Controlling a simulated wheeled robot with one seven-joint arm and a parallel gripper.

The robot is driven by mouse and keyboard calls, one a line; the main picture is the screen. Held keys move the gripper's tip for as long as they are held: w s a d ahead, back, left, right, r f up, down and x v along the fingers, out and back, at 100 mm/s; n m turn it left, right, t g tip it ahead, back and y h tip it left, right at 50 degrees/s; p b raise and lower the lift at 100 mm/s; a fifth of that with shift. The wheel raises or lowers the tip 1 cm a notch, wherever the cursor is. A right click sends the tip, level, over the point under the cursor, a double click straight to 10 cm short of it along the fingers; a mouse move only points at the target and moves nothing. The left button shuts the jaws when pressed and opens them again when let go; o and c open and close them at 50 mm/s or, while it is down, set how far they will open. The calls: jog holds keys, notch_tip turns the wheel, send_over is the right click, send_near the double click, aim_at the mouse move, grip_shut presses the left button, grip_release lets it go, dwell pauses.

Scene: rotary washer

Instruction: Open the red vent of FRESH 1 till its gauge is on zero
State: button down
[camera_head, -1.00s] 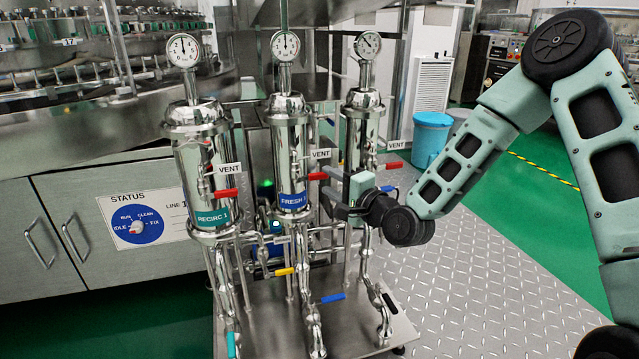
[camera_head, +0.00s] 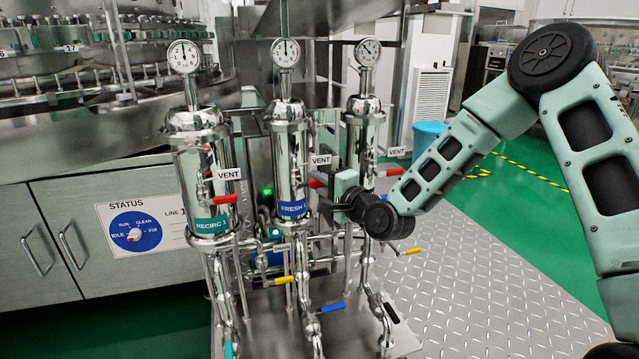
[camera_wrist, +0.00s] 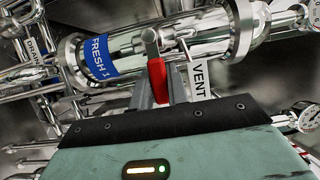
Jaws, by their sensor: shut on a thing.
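The FRESH 1 cylinder (camera_head: 290,165), with its blue label (camera_head: 293,208), is the middle of three steel filters. Its red vent handle (camera_head: 317,183) shows beside the VENT tag, partly hidden by my gripper (camera_head: 326,203). In the wrist view the handle (camera_wrist: 157,80) sits between my two fingers (camera_wrist: 160,92), which are shut on it, with its grey pivot above. The blue FRESH 1 label (camera_wrist: 100,57) is to the left there, the VENT tag (camera_wrist: 198,78) to the right. The FRESH 1 gauge (camera_head: 285,53) has its needle roughly upright; its figures are too small to read.
The RECIRC 1 filter (camera_head: 205,170) stands left with its own red vent handle (camera_head: 224,199). A third filter (camera_head: 362,140) stands right, behind my gripper, with another red handle (camera_head: 394,172). Yellow (camera_head: 285,281) and blue (camera_head: 332,307) handles are below. Open floor lies right.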

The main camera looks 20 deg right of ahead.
jog(key=shift+f+m+t, duration=0.4)
jog(key=shift+f+m, duration=0.25)
jog(key=shift+m, duration=0.45)
jog(key=shift+a+f+m+t, duration=0.1)
jog(key=shift+f+m+t, duration=0.1)
jog(key=shift+m, duration=0.35)
jog(key=shift+a+f+m+t, duration=0.1)
jog(key=shift+f+m+t, duration=0.1)
jog(key=shift+m, duration=0.35)
jog(key=c, duration=1.4)
grip_release()
jog(key=shift+o, duration=0.2)
jog(key=shift+r, duration=0.1)
jog(key=p+v, duration=0.4)
jog(key=v, duration=1.3)
jog(key=shift+s, duration=0.2)
